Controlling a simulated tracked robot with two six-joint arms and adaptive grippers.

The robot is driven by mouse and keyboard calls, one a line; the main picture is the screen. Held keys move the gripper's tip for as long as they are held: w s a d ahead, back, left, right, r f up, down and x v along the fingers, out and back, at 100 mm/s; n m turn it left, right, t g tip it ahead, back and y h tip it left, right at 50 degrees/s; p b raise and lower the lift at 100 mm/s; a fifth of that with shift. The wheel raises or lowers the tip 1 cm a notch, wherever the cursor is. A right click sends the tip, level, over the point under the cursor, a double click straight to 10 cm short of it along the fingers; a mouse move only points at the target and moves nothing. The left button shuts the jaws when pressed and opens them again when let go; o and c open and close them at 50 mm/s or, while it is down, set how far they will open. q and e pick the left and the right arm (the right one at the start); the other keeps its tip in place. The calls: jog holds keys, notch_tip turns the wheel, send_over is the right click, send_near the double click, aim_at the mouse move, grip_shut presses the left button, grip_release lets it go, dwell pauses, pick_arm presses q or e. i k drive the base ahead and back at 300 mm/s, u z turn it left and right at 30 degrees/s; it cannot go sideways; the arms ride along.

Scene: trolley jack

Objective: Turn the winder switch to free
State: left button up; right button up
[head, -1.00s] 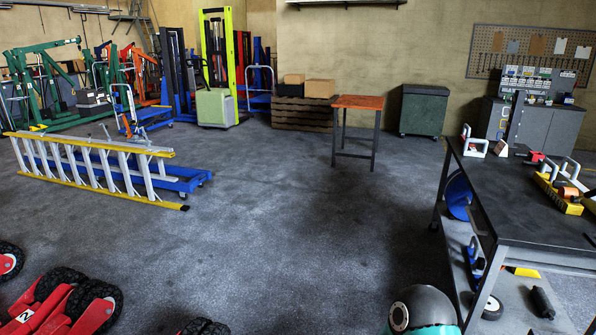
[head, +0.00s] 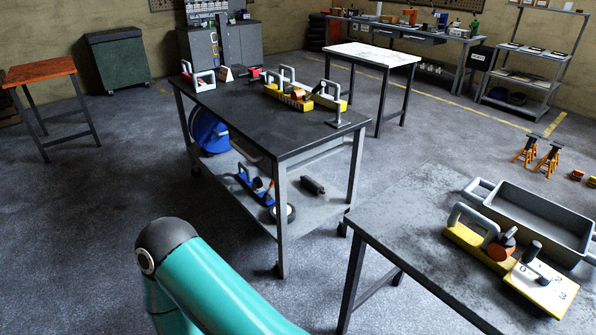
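A yellow-based device (head: 471,243) lies on the near dark table at the lower right of the head view. It has a grey loop handle and an orange-brown round part. At its right end is a pale plate (head: 541,287) with a dark lever or knob (head: 530,254) and marks that look like 0, 2 and 3. This may be the winder switch, but I read no word "free" and cannot tell its setting. Similar yellow devices (head: 290,97) lie on the black trolley table. Neither gripper is in view; only a teal link of my arm shows at the bottom.
A grey tray (head: 533,218) with handles sits behind the device on the near table (head: 415,213). The black trolley table (head: 235,105) stands left of it, with a lower shelf. Orange stands (head: 540,155) are on the floor behind. Open floor lies at the left.

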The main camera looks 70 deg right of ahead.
aim_at(507, 240)
jog(key=z, duration=0.3)
jog(key=i, duration=0.25)
jog(key=z, duration=3.15)
jog(key=i, duration=0.55)
jog(key=u, duration=0.55)
jog(key=k, duration=0.35)
jog(key=z, duration=0.15)
